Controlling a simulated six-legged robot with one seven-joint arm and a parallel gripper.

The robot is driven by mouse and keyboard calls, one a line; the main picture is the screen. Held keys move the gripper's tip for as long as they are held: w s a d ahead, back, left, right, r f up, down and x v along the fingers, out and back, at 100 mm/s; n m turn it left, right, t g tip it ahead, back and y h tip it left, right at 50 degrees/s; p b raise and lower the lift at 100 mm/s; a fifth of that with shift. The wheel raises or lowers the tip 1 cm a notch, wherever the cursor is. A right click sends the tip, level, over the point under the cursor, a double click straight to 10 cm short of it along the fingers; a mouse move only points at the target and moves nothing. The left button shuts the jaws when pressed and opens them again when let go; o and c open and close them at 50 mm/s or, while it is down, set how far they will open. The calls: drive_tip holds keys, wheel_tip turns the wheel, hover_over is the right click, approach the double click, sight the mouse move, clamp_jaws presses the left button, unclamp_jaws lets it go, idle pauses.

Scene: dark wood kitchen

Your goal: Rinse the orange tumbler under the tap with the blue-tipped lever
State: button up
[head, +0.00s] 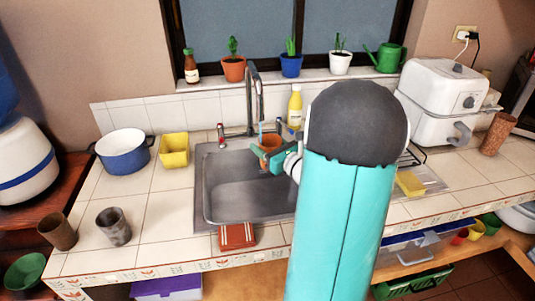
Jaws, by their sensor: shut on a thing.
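The orange tumbler (270,141) is upright over the back of the steel sink (250,196), below the spout of the tall curved tap (250,100). My gripper (268,153) is shut on it from the front right. A thin blue streak (261,127) shows between the spout and the tumbler's mouth; it looks like water, but it is too small to be sure. A red-tipped lever (221,130) stands left of the tap. The blue-tipped lever cannot be made out clearly behind the tumbler. My arm covers the sink's right side.
A yellow bottle (295,107) stands behind the sink, right of the tap. A yellow container (174,150) and a blue pot (124,150) stand to the left. A brick-red sponge or cloth (237,236) lies at the sink's front edge.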

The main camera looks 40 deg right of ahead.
drive_tip(key=shift+s+d, duration=0.15)
drive_tip(key=shift+d, duration=0.2)
drive_tip(key=s+a, duration=0.4)
drive_tip(key=s, duration=0.2)
drive_tip(key=shift+s+a, duration=0.3)
idle(0.6)
idle(1.1)
drive_tip(key=s+a+r, duration=0.3)
drive_tip(key=s+r, duration=0.1)
idle(0.6)
drive_tip(key=shift+s, duration=0.1)
idle(0.7)
